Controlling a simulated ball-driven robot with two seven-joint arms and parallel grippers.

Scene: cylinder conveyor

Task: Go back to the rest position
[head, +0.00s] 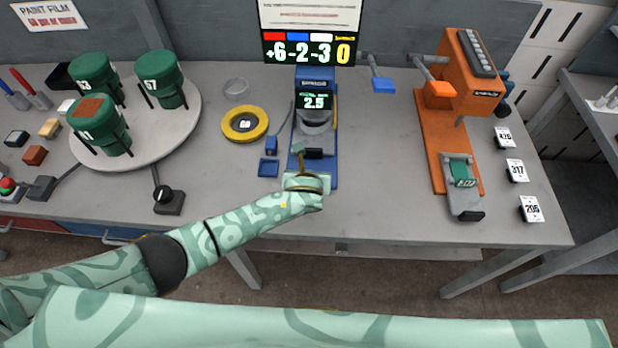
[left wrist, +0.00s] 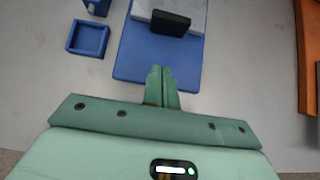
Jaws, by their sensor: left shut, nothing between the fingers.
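My left gripper (head: 300,153) is in front of the blue gauge stand (head: 332,170), low near the table's front edge. In the left wrist view its two fingers (left wrist: 162,72) are together with nothing between them, over the front part of the stand's blue base (left wrist: 130,62). A black block (left wrist: 170,23) on the stand lies just beyond the fingertips. Whether the fingers touch the base is hard to tell. The stand's display reads 2.5. My right gripper is not in view.
Left of the stand are a yellow ring (head: 245,138) and a small blue tray (head: 268,168). A round turntable (head: 180,135) carries green cylinders. An orange device (head: 437,150) stands on the right, with numbered cards beside it. Bare table lies between the stand and the orange device.

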